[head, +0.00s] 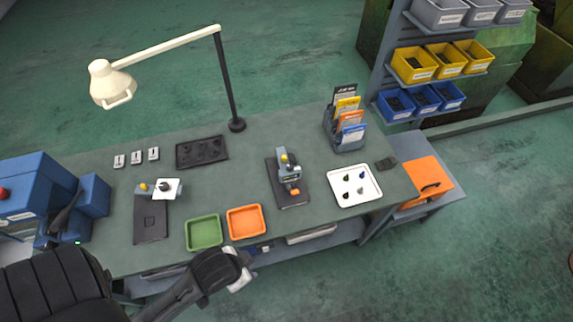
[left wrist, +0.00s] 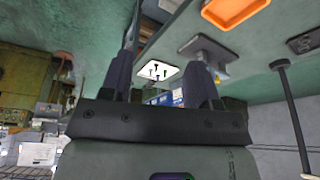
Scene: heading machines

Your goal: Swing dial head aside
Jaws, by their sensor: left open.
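Two stands on the bench could carry the dial head. The left stand (head: 151,218) has a dark base, a yellow knob and a white square head (head: 166,189) with a dark round centre. I cannot tell which is meant. My left gripper (left wrist: 162,82) is open and empty in the left wrist view. In the head view its arm reaches in at the bottom, near the bench's front edge, apart from both stands. My right gripper is not in view.
A green tray (head: 204,232) and an orange tray (head: 246,221) lie near the front edge. A white tray (head: 356,185) with several small parts lies right. A lamp post (head: 229,85), a card rack (head: 345,128) and a dark tray (head: 202,152) stand behind. A blue machine (head: 40,195) is at left.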

